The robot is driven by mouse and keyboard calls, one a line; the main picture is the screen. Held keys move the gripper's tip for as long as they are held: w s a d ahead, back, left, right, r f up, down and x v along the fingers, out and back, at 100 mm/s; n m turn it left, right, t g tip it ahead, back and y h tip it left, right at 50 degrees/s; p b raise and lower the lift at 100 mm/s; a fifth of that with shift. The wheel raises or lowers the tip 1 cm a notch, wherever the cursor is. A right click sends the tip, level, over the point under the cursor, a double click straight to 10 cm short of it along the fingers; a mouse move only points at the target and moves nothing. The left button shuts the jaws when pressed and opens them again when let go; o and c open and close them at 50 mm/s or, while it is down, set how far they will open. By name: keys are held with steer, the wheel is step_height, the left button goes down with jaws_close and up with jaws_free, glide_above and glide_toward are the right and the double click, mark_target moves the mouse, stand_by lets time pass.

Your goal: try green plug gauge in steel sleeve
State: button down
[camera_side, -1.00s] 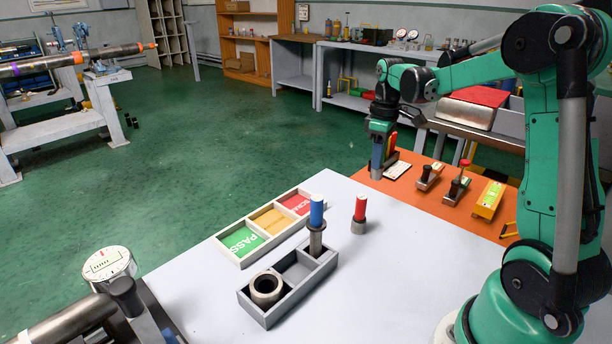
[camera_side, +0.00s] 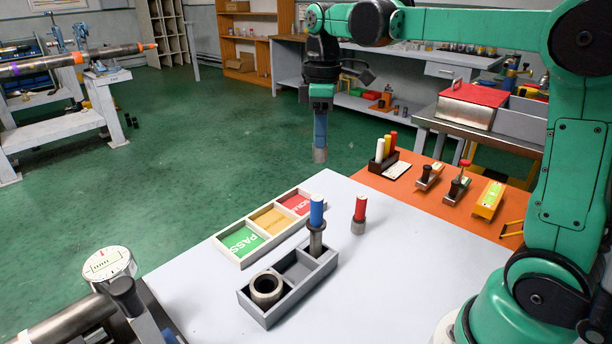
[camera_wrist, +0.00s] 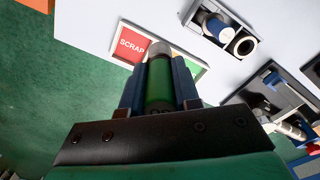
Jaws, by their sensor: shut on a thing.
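The green plug gauge (camera_wrist: 159,88) is between my blue fingers in the wrist view, its grey steel end pointing away from the palm. In the side view my gripper (camera_side: 320,150) is shut on it, pointing down, in the air beyond the table's far edge; only the gauge's grey end (camera_side: 320,156) shows there. A thick open steel sleeve (camera_side: 266,288) lies in the near left compartment of the grey tray (camera_side: 268,318); its bore shows in the wrist view (camera_wrist: 243,45). A blue-handled gauge (camera_side: 316,212) stands in a flanged steel piece in the tray's far right compartment.
A red-handled gauge (camera_side: 360,210) stands alone on the white table (camera_side: 400,270). A sorting tray (camera_side: 241,262) has green PASS, yellow and red SCRAP compartments. A rack (camera_side: 383,160) and tools sit on the orange mat (camera_side: 425,205). The table's right part is clear.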

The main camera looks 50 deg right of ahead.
steer(key=s+a+f+n, duration=0.2)
steer(key=a+f+n, duration=0.1)
steer(key=a, duration=0.6)
steer(key=s+a+f+n, duration=0.2)
steer(key=s+a+n, duration=0.15)
steer(key=a, duration=0.55)
step_height(320, 180, down, 6)
steer(key=shift+w+d, duration=0.15)
steer(key=shift+w, duration=0.15)
steer(key=shift+f, duration=0.8)
stand_by(0.5)
steer(key=c, duration=1)
jaws_free()
steer(key=shift+o, duration=0.2)
